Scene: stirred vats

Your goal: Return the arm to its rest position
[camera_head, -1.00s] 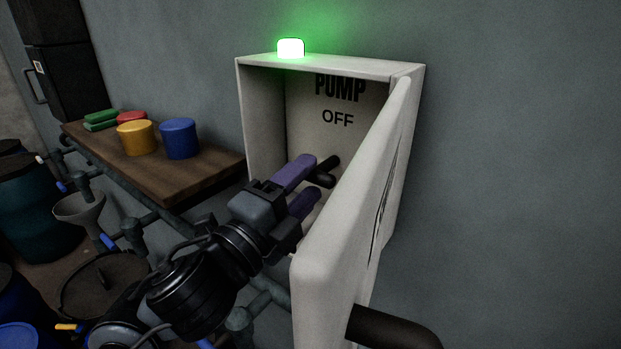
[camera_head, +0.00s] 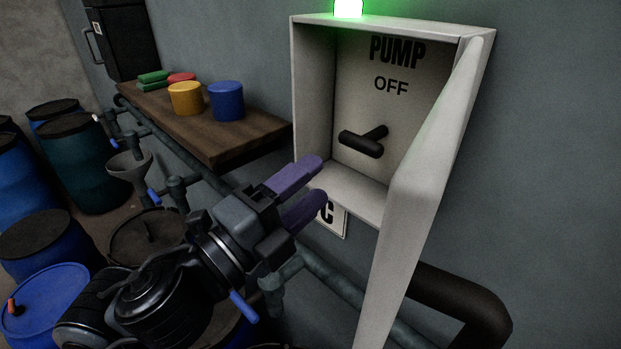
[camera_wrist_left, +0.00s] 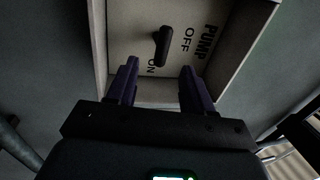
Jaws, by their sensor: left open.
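My left gripper (camera_head: 317,180) has two purple fingers, spread apart and empty. It is at the lower left front corner of the white pump box (camera_head: 312,105), clear of the black lever handle (camera_head: 362,145) inside. The lever sits below the words PUMP and OFF on the back panel. In the left wrist view, the lever (camera_wrist_left: 162,46) shows ahead of and between the open fingers (camera_wrist_left: 160,72), with ON also printed near it. My right gripper is not seen.
The box's door (camera_head: 425,190) stands open on the right. A green lamp (camera_head: 348,8) glows on top of the box. A wooden shelf (camera_head: 205,142) with coloured containers is at left. Pipes and several drums (camera_head: 85,165) stand below left. A dark thick pipe (camera_head: 460,298) is lower right.

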